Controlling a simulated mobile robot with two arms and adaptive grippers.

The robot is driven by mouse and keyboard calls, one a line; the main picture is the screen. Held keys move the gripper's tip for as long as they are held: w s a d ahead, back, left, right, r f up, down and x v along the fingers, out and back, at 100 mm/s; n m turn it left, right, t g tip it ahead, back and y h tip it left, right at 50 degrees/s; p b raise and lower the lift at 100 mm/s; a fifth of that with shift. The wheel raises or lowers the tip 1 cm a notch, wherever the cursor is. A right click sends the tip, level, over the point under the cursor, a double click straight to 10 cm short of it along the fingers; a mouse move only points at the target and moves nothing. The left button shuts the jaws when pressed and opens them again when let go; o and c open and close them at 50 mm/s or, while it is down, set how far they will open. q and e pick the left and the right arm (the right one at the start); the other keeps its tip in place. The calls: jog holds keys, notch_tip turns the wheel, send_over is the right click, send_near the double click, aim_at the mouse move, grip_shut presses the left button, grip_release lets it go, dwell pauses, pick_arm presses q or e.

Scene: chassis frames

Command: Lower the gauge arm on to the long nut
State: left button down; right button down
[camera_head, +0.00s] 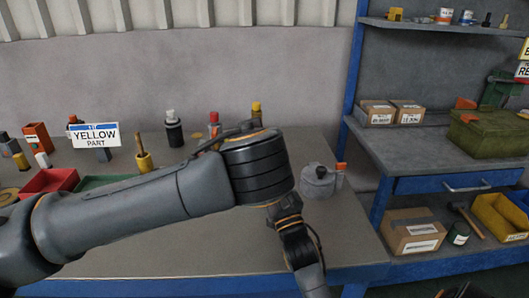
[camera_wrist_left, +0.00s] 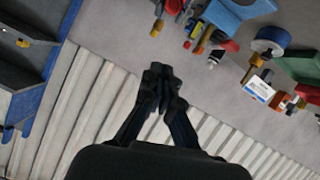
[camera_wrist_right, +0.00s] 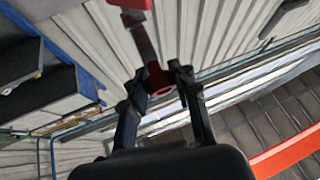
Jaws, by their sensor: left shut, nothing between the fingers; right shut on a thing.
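My right gripper (camera_wrist_right: 160,86) is shut on a red piece with a round hole (camera_wrist_right: 157,80). A grey bar (camera_wrist_right: 145,42) runs from this piece to a red block (camera_wrist_right: 132,4) at the top edge of the right wrist view. I cannot tell whether this is the gauge arm. My left gripper (camera_wrist_left: 162,76) is shut and empty, with the bench and its small parts beyond it. I cannot make out the long nut in any view. My arm covers the middle of the bench in the head view.
The grey bench (camera_head: 330,235) holds a yellow-part sign (camera_head: 95,136), a red tray (camera_head: 52,181), bottles and a round grey item (camera_head: 318,181). A blue shelf unit (camera_head: 352,70) stands right. The bench front at right is mostly clear.

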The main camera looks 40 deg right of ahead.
pick_arm(q)
jog(key=w+d+f, duration=0.5)
jog(key=w+f, duration=0.1)
jog(key=f, duration=0.1)
jog(key=shift+d+f, duration=0.2)
jog(key=shift+d, duration=0.05)
jog(key=shift+s, duration=0.1)
